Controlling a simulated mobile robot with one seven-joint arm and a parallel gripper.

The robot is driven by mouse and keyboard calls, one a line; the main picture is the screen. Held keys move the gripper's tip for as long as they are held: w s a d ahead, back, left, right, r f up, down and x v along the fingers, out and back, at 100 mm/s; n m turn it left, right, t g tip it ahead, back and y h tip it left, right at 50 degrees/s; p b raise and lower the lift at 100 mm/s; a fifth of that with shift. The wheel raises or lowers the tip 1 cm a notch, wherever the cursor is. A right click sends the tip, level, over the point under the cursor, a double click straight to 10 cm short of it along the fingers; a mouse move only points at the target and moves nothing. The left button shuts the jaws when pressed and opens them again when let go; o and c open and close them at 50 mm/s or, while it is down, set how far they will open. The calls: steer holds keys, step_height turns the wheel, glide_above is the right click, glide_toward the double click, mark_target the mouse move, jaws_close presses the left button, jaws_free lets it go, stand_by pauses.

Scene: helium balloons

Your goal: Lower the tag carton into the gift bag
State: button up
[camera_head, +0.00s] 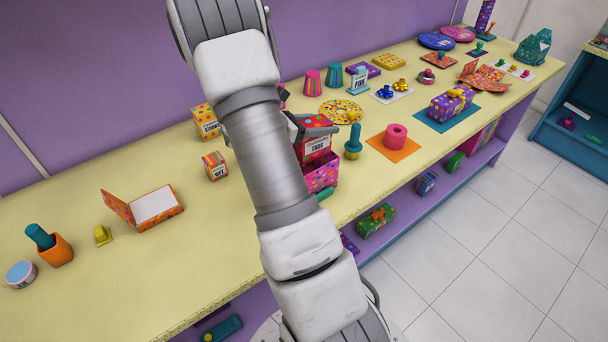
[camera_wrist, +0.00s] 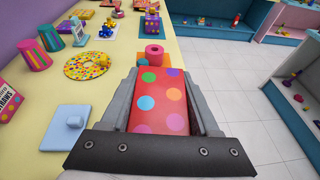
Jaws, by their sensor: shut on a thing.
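The tag carton (camera_head: 317,147) is a red box with coloured dots and a white label reading TAGS. My gripper (camera_head: 314,124) is shut on its upper part and holds it upright over the gift bag (camera_head: 321,175). In the wrist view the carton's dotted top (camera_wrist: 160,98) lies between the two grey fingers. The gift bag is pink with small coloured specks and stands near the table's front edge. The carton's lower end meets the bag's rim in the head view; I cannot tell how far it is inside. My arm hides part of the bag, and the wrist view does not show it.
A teal-handled stamp (camera_head: 353,142) stands just right of the bag. Beyond it a pink roll (camera_head: 396,136) sits on an orange mat (camera_head: 391,149). A yellow speckled ring (camera_head: 341,111) lies behind. Small boxes (camera_head: 215,165) stand to the left. The table's front edge is close.

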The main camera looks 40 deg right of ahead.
steer(key=o, duration=1.5)
steer(key=shift+o, duration=0.2)
steer(key=shift+r, duration=0.1)
steer(key=r, duration=0.4)
steer(key=shift+s+d+r, duration=0.1)
steer(key=shift+s+r, duration=0.1)
steer(key=shift+s, duration=0.1)
steer(key=s+d+r+b, duration=0.1)
steer(key=s+d+r, duration=0.2)
steer(key=s+r, duration=0.3)
steer(key=s, duration=0.4)
steer(key=shift+s+r, duration=0.2)
steer(key=shift+s, duration=0.1)
